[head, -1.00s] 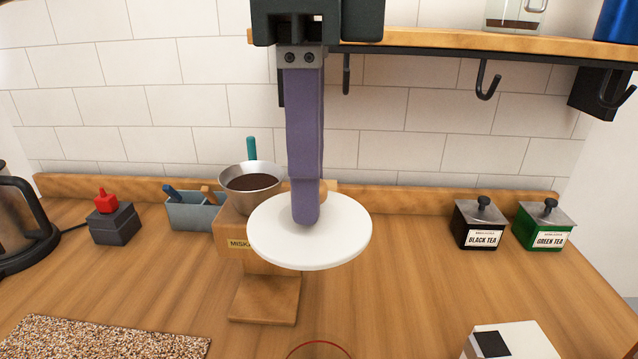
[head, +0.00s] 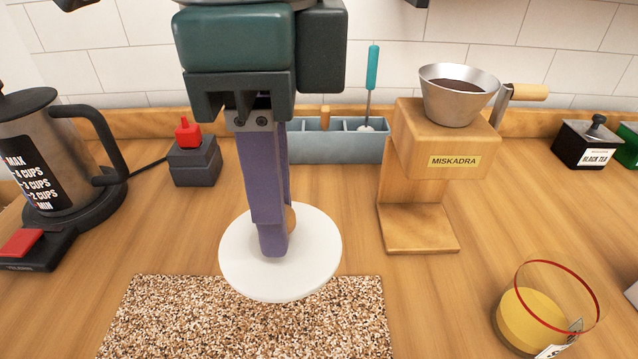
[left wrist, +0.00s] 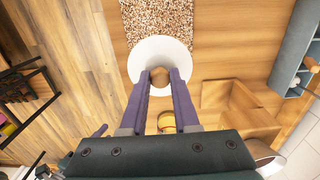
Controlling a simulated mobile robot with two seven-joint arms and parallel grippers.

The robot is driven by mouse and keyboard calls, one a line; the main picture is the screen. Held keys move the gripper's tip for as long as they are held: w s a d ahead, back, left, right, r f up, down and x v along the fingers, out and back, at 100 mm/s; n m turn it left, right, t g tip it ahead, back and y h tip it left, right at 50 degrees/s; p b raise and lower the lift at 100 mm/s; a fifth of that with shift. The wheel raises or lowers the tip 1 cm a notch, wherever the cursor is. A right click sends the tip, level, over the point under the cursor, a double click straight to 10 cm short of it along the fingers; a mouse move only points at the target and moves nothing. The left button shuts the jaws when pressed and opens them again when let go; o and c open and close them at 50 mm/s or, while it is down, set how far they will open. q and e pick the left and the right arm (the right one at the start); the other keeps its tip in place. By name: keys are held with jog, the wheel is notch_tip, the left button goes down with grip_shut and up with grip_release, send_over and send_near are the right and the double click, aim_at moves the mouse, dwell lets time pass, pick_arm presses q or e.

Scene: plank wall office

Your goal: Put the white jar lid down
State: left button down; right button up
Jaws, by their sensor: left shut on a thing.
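The white jar lid (head: 300,265) is a round disc with a small wooden knob. My left gripper (head: 274,245) has purple fingers and is shut on the knob, with the disc below the fingertips. In the head view the lid overlaps the far edge of a speckled mat (head: 240,330). It looks held above the counter, but the exact gap is hard to tell. In the left wrist view the lid (left wrist: 140,60) shows at the fingertips, with the knob between them.
A wooden grinder (head: 420,220) stands right of the lid and a glass with a red rim (head: 535,315) at front right. A blue-grey divided box (head: 320,149) and a red-knobbed block (head: 195,165) stand behind. A kettle (head: 50,150) is at left.

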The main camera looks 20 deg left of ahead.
pick_arm(q)
jog(key=shift+f+b, duration=1)
jog(key=shift+f, duration=7.25)
jog(key=shift+f, duration=0.2)
jog(key=c, duration=0.7)
grip_release()
jog(key=shift+r, duration=0.1)
jog(key=shift+o, duration=0.2)
